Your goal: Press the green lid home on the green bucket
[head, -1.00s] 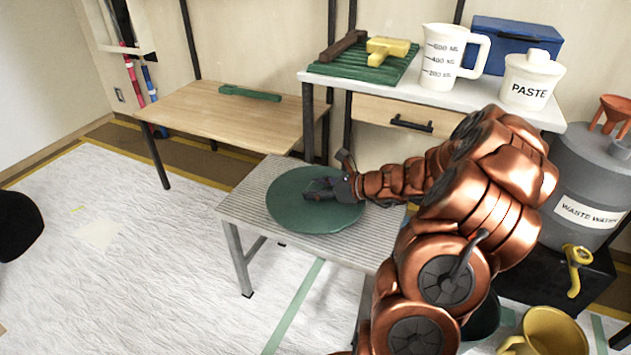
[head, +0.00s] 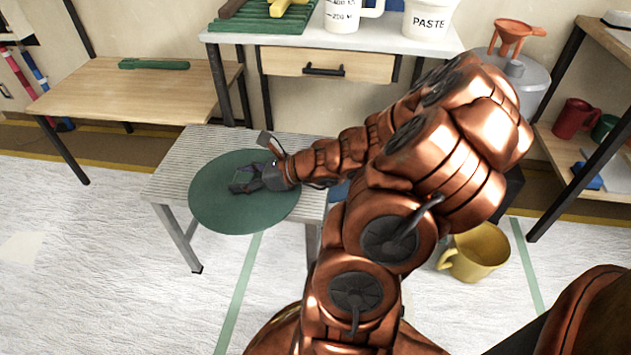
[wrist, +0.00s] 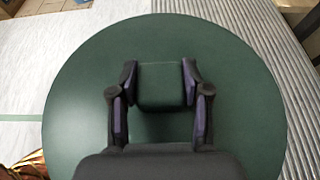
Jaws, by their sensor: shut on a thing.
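The green lid (head: 215,210) is a wide dark green disc over a small ribbed grey table in the head view. Its near edge hangs past the table's front edge. I cannot tell for sure how far above the table it is. My gripper (head: 245,182) is shut on the lid's block-shaped knob. In the wrist view the two fingers of my gripper (wrist: 160,95) flank the green knob (wrist: 162,85), with the lid (wrist: 80,90) spread around it. The green bucket is not visible now; my arm covers much of the floor on that side.
The grey table (head: 185,165) stands beside a wooden table (head: 130,90). Behind are a white-topped bench (head: 390,42) and a grey drum (head: 535,80). The white-covered floor at left is clear.

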